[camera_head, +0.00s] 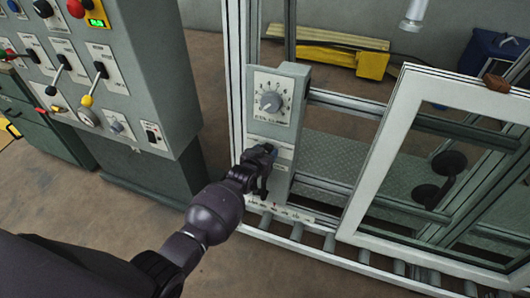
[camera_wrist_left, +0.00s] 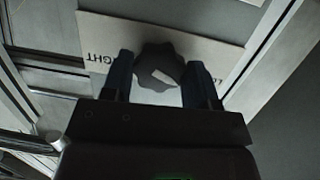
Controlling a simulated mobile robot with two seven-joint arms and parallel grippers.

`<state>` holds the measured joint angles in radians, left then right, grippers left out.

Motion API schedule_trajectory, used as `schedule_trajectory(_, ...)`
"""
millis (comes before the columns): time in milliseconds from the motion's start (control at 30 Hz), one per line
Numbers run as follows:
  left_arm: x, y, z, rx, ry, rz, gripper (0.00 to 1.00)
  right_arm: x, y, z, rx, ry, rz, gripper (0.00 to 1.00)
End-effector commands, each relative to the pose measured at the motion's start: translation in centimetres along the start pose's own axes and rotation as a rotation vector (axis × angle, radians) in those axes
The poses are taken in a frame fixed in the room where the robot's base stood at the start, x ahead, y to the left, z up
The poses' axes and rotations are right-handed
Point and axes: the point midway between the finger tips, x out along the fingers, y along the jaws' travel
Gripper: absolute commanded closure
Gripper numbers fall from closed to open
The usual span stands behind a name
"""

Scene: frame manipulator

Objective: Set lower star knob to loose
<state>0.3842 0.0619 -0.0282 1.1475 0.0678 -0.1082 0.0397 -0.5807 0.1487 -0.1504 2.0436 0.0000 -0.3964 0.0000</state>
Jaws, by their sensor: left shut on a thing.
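The lower star knob (camera_wrist_left: 160,66) is dark grey and lobed, on a pale label plate (camera_wrist_left: 100,35) in the left wrist view. Printed words, partly hidden, show on both sides of it: one at left looks like TIGHT, one at right begins with LO. My left gripper (camera_wrist_left: 159,78) has its two dark blue fingers on either side of the knob and is shut on it. In the head view my left gripper (camera_head: 264,160) is at the lower front of the grey control post (camera_head: 285,125) and hides the knob. My right gripper is not in view.
An upper round dial (camera_head: 270,102) sits on the same post above my gripper. A white-framed window panel (camera_head: 385,150) stands at right, with rails joining the post. A grey console (camera_head: 150,65) with levers stands at left. Bare floor lies between console and frame.

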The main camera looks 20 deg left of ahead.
Motion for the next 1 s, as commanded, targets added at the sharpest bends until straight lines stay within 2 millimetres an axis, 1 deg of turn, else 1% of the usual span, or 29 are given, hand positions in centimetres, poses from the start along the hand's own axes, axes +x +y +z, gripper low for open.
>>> schedule_trajectory(300, 0.0, 0.0, 0.1, -0.116, 0.007, 0.022, 0.70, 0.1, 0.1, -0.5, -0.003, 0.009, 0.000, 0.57)
schedule_trajectory(600, 0.0, -0.1, 0.1, -0.139, 0.010, 0.026, 0.70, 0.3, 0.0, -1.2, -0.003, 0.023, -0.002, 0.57)
schedule_trajectory(833, 0.0, -0.1, 0.0, -0.139, 0.010, 0.026, 0.70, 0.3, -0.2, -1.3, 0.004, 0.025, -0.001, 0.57)
schedule_trajectory(867, 0.0, -0.1, 0.0, -0.139, 0.010, 0.026, 0.45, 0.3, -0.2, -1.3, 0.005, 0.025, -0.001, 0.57)
schedule_trajectory(1000, 0.0, 0.0, 0.0, -0.139, 0.010, 0.026, 0.23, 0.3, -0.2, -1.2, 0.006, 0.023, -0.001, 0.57)
